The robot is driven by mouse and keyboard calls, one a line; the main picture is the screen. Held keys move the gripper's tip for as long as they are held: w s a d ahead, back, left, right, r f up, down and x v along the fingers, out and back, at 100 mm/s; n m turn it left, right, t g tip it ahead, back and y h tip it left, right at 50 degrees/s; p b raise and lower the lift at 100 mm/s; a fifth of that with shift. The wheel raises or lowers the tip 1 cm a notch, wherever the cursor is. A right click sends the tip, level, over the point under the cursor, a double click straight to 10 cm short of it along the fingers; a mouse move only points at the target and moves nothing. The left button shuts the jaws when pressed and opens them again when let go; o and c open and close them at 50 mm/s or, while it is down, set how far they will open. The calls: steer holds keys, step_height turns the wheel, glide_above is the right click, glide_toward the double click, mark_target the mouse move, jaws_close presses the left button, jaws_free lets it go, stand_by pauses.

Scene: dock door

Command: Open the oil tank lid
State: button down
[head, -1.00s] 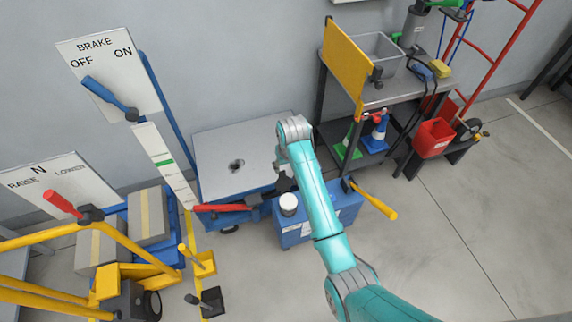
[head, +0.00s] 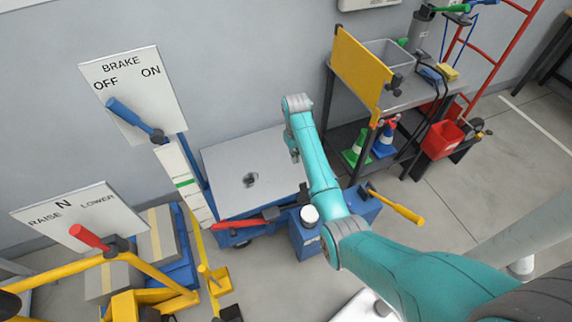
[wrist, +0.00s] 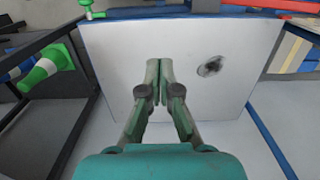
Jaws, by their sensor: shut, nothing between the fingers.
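A blue box (head: 307,243) stands on the floor with a round white cap (head: 309,215) on top, closed as far as I can see. It looks like the oil tank and its lid, though no label is readable. My gripper (wrist: 160,68) is shut and empty in the wrist view. It points toward a pale flat panel (wrist: 115,55) with a dark smudge, apart from the white cap. The cap is not visible in the wrist view.
The pale panel also shows in the head view (head: 225,165), with a red lever (head: 238,223) in front. A yellow handle (head: 397,207) sticks out right of the blue box. A workbench (head: 425,92) with cones below stands behind.

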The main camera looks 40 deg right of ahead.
mark_target(304, 194)
steer(key=s+a+f, duration=0.1)
steer(key=s+f, duration=0.3)
steer(key=f, duration=0.3)
steer(key=shift+f, duration=0.2)
stand_by(0.4)
steer(key=shift+a, duration=0.1)
